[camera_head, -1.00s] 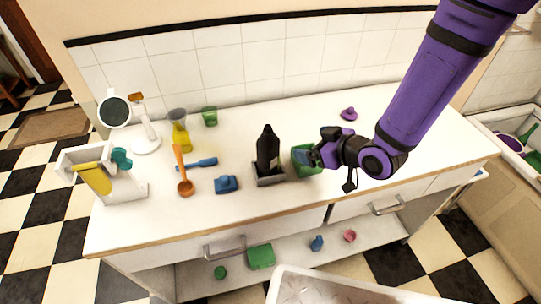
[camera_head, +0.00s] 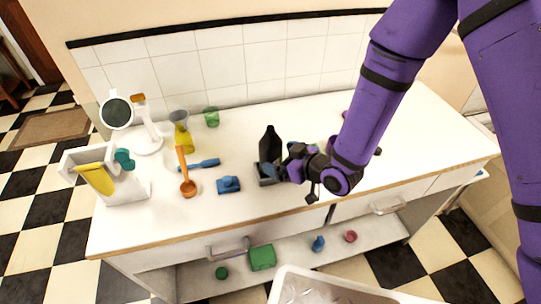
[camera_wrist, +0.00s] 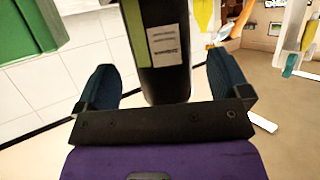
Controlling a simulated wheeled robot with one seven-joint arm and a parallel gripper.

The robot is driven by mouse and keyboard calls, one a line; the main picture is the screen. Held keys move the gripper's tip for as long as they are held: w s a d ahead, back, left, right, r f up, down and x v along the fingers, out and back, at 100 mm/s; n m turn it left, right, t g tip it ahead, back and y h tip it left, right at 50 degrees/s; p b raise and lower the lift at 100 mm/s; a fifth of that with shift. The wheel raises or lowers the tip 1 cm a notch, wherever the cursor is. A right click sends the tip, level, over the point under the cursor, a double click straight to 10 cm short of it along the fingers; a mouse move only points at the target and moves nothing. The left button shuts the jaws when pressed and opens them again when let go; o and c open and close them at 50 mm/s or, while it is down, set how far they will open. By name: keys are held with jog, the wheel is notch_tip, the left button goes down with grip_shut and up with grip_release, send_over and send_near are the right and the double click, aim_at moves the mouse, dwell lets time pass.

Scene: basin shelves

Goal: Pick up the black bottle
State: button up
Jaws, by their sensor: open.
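The black bottle (camera_head: 270,146) stands upright in a small grey holder (camera_head: 268,181) on the white counter. My gripper (camera_head: 281,168) is at the right side of the bottle, low on its body. In the wrist view the bottle (camera_wrist: 160,80), with a white label, stands between the two open dark fingers of my gripper (camera_wrist: 160,85). A gap shows between the bottle and each finger. The gripper and wrist hide part of the holder and the bottle's lower right side in the head view.
A green container (camera_wrist: 20,30) is close beside my gripper, mostly hidden behind my wrist in the head view.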

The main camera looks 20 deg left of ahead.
aim_at(271, 127)
jog(key=x, duration=0.4)
jog(key=shift+a+r, duration=0.1)
jog(key=shift+a, duration=0.1)
jog(key=c, duration=1.1)
jog(key=shift+r, duration=0.1)
jog(key=shift+c, duration=0.2)
jog(key=shift+r, duration=4.95)
